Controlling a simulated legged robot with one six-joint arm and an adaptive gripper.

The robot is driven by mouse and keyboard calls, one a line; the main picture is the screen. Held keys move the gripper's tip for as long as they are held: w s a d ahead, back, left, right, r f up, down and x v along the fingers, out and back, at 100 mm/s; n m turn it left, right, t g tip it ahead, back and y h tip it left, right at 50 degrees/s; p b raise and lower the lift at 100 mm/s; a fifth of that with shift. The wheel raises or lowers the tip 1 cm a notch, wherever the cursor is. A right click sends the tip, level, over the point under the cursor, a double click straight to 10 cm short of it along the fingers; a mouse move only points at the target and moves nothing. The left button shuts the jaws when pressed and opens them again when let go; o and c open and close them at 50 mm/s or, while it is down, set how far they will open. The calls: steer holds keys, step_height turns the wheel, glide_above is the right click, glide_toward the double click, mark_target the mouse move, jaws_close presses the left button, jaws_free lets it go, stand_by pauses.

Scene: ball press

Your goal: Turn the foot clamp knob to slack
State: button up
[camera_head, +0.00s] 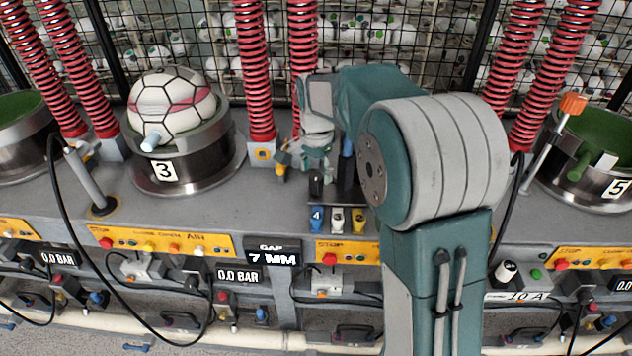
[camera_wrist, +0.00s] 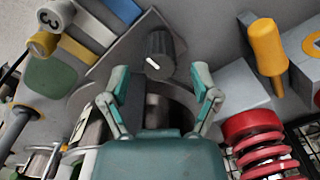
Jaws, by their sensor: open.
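A dark round knob (camera_wrist: 160,52) with a white pointer line is in the upper middle of the wrist view, on a grey plate. No label beside it is readable, so I cannot read its setting. In the head view a black knob (camera_head: 316,184) stands on the bench beneath my gripper (camera_head: 317,158). In the wrist view my gripper (camera_wrist: 160,73) is open, with one finger to each side of the knob and visible gaps between. I cannot tell how far the fingertips are above the plate. My arm hides part of the station in the head view.
A yellow handle (camera_wrist: 267,47) stands right of the knob, and a red spring (camera_wrist: 257,145) is near the lower right. Numbered blue, white and yellow tabs (camera_head: 337,220) line the bench front. A ball (camera_head: 172,108) sits in the station 3 cup (camera_head: 205,163).

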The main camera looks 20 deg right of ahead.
mark_target(316, 176)
steer(key=shift+a+f, duration=0.1)
steer(key=shift+f, duration=1.65)
jaws_close()
steer(key=shift+n, duration=0.3)
steer(key=n, duration=0.8)
steer(key=shift+n, duration=0.4)
steer(key=n, duration=0.4)
steer(key=shift+n, duration=2.3)
